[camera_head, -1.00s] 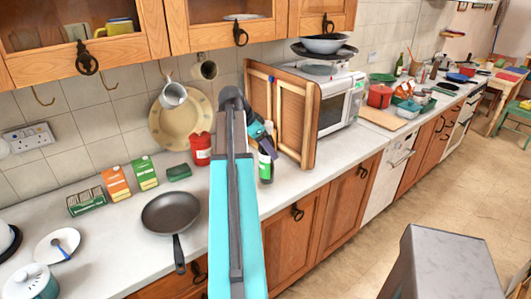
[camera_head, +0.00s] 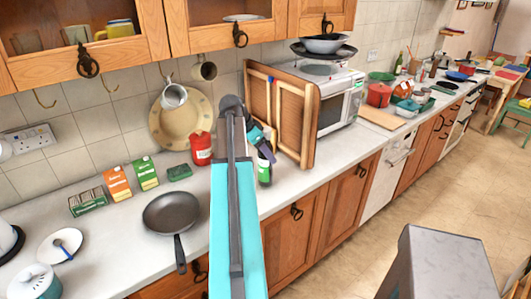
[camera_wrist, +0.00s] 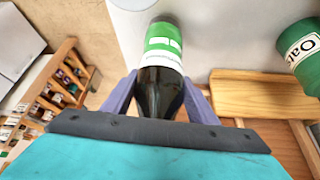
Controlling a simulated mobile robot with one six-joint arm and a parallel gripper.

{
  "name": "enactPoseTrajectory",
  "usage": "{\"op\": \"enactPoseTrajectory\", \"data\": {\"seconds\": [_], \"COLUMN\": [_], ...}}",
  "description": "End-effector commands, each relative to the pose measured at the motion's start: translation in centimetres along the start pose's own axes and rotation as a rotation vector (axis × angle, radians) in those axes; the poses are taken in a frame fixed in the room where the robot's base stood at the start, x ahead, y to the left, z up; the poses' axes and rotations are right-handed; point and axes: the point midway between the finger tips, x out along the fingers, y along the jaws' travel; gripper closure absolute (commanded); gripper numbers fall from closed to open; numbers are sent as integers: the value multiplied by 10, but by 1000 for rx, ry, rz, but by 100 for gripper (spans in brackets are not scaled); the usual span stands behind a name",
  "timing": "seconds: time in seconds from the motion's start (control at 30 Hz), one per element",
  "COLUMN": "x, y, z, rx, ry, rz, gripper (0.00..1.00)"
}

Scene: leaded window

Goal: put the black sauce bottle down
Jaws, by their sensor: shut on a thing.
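The black sauce bottle (camera_head: 264,172), dark with a green and white label, is upright over the counter, just left of the wooden rack. My gripper (camera_head: 267,148) is shut on its upper part, and my arm hides some of it. In the wrist view, the bottle (camera_wrist: 162,50) sits between the two purple fingers (camera_wrist: 162,100), its label facing the camera. Its base is close to the countertop (camera_head: 290,190); I cannot tell whether it touches.
A wooden rack (camera_head: 310,125) and microwave (camera_head: 340,105) stand right of the bottle. A red canister (camera_head: 201,150), green box (camera_head: 179,172) and frying pan (camera_head: 171,213) are to its left. The wrist view shows a green oats canister (camera_wrist: 303,55). Some bare counter lies in front of the rack.

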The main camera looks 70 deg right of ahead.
Motion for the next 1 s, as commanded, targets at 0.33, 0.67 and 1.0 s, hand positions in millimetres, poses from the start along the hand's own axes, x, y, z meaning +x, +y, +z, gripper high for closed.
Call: {"op": "enactPoseTrajectory", "data": {"seconds": [0.33,0.67,1.0], "x": [8,11,11], "y": [0,0,0], "z": [5,7,7], "rx": [0,0,-1], "ry": [2,2,0], "rz": [-1,-1,0], "gripper": [88,88,29]}}
